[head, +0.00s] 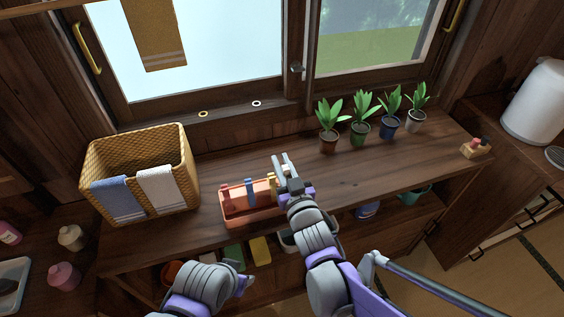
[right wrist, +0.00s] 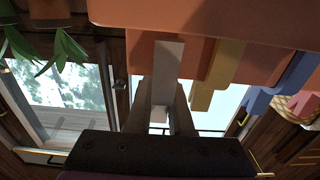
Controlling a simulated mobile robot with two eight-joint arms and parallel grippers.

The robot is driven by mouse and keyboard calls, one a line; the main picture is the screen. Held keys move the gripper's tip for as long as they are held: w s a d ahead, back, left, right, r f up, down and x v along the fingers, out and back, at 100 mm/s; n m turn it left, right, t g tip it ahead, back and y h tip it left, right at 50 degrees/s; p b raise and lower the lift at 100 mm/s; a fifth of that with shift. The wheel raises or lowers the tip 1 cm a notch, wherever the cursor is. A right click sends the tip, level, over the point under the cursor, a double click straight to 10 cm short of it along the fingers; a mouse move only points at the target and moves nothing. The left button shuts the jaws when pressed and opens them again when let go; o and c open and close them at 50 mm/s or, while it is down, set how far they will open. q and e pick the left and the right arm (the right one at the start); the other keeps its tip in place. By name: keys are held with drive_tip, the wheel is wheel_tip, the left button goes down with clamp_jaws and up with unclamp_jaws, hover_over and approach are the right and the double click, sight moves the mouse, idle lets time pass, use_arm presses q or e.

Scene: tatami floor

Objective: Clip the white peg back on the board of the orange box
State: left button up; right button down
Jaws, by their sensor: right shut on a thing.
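The orange box (head: 254,214) sits on the wooden counter, with a red peg (head: 226,195), a blue peg (head: 250,190) and a yellow peg (head: 271,181) along its board. My right gripper (head: 283,163) is at the box's right end. In the right wrist view it is shut on the white peg (right wrist: 168,70), which overlaps the orange board (right wrist: 200,20) beside the yellow peg (right wrist: 222,68). I cannot tell whether the white peg touches the board. My left gripper (head: 245,286) is low, in front of the counter; its jaws are unclear.
A wicker basket (head: 180,150) with blue and white cloths stands left of the box. Several potted plants (head: 328,142) line the back right. A small wooden block with pegs (head: 476,150) is at the right end. The counter's right middle is clear.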

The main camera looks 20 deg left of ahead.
drive_tip(key=shift+f+b, duration=0.55)
drive_tip(key=shift+f, duration=0.2)
idle(0.5)
idle(0.3)
drive_tip(key=shift+c, duration=1.3)
unclamp_jaws()
wheel_tip(320, 180, up, 6)
drive_tip(key=p, duration=0.3)
drive_tip(key=shift+p, duration=0.35)
